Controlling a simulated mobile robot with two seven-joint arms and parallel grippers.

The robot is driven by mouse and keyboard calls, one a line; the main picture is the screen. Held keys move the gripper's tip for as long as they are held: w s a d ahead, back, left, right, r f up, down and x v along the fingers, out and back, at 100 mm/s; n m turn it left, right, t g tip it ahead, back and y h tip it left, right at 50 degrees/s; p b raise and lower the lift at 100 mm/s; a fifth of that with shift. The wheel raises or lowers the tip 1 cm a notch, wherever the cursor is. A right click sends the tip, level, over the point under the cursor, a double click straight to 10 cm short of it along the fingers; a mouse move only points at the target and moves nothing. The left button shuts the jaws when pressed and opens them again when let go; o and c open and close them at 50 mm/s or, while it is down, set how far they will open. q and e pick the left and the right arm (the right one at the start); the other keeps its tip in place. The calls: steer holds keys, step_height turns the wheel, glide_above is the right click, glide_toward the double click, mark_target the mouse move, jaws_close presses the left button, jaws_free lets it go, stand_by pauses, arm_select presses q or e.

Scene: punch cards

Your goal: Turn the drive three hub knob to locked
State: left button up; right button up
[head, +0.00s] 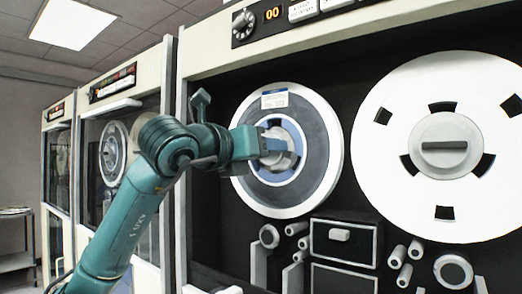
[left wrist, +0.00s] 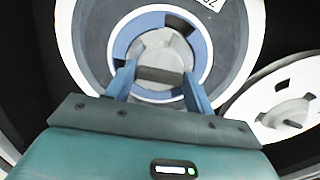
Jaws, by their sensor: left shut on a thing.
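The drive's left tape reel (head: 315,130) is grey and white with a blue hub ring and a white label near its top. Its grey hub knob (head: 283,160) sits at the reel's centre, partly hidden by my gripper. My left gripper (head: 276,143) reaches in from the left and is shut on this knob. In the left wrist view the blue fingers stand on either side of the knob's raised grip (left wrist: 160,75), which lies roughly level between them. No lock marking can be read. My right gripper is out of view.
A large white reel (head: 400,190) with its own hub knob (head: 444,145) is mounted to the right. Rollers and a small box (head: 343,241) sit below the reels. A panel above holds a dial (head: 243,25) and a "00" display (head: 272,14). More drive cabinets stand at left.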

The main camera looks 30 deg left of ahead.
arm_select(q)
steer(key=shift+m, duration=0.9)
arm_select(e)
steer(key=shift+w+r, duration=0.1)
arm_select(q)
steer(key=o, duration=0.9)
steer(key=shift+s, duration=0.1)
steer(key=s+a+b, duration=0.1)
steer(key=s+b, duration=0.1)
steer(key=s, duration=1.1)
steer(key=shift+b, duration=0.35)
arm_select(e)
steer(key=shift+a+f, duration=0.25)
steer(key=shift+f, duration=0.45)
